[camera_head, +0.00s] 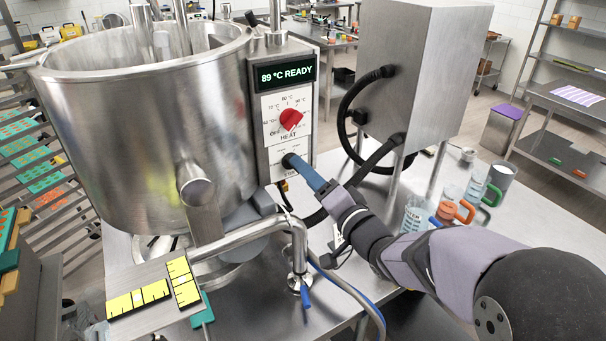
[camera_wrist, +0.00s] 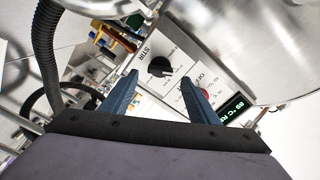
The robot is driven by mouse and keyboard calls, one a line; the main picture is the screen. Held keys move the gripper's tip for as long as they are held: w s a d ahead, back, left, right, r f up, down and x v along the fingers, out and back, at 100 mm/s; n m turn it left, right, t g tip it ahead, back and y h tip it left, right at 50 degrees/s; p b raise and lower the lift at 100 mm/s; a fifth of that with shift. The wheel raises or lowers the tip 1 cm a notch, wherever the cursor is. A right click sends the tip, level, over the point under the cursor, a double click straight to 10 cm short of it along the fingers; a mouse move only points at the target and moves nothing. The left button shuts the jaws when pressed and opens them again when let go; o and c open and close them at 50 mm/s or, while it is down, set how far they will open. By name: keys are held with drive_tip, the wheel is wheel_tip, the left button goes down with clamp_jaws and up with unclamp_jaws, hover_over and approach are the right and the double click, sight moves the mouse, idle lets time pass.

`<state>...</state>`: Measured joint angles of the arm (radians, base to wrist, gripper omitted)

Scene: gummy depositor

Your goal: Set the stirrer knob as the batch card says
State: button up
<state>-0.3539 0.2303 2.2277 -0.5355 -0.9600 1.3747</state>
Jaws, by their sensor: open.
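The stirrer knob (camera_wrist: 160,67) is black and round, on a white plate marked STIR in the wrist view. A dark pointer stands out on it; I cannot read its setting. My gripper (camera_wrist: 159,78) is open, its two blue fingers on either side of the knob in that view; contact cannot be told. In the head view my gripper (camera_head: 290,161) reaches the lower plate of the control panel and hides most of the knob. The display (camera_head: 286,74) reads 89 °C READY. I cannot make out a batch card.
The red HEAT knob (camera_head: 291,119) sits just above the stirrer plate. The large steel kettle (camera_head: 140,120) stands left of the panel. A bent steel pipe (camera_head: 299,245) is below my gripper. A steel box (camera_head: 410,75) with black hoses is at right. Jugs (camera_head: 467,205) stand beyond my arm.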

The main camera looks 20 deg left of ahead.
drive_tip(key=shift+b+v, duration=0.4)
drive_tip(key=shift+v, duration=1.4)
